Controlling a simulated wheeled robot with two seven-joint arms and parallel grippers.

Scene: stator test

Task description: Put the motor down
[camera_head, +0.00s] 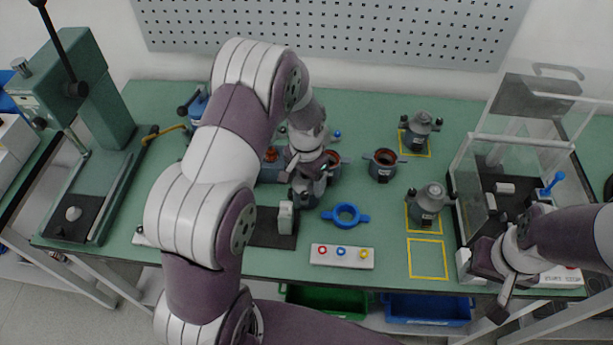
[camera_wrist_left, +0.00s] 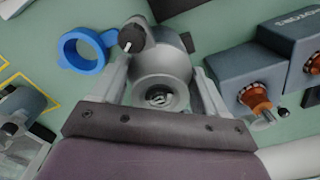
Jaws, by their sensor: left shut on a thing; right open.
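The motor is a grey cylinder with a dark fitting, held by my left gripper (camera_head: 304,178). It shows partly in the head view (camera_head: 304,194) and from close by in the wrist view (camera_wrist_left: 163,72), between the two gripper fingers (camera_wrist_left: 160,92). My forearm and wrist hide part of it in the head view; I cannot tell whether its base touches the table. Two similar motors stand on yellow-outlined squares, one at the back (camera_head: 418,130) and one in front of it (camera_head: 427,203). A third yellow square (camera_head: 427,258) is empty. My right gripper (camera_head: 497,290) is open at the right front edge.
A blue ring (camera_head: 345,215) and a button panel (camera_head: 341,257) lie right of the held motor. A copper-wound stator (camera_head: 383,165) stands behind them. A green press (camera_head: 95,110) is at left, a clear-walled station (camera_head: 490,150) at right. A grey box with orange knobs (camera_wrist_left: 250,72) is close by.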

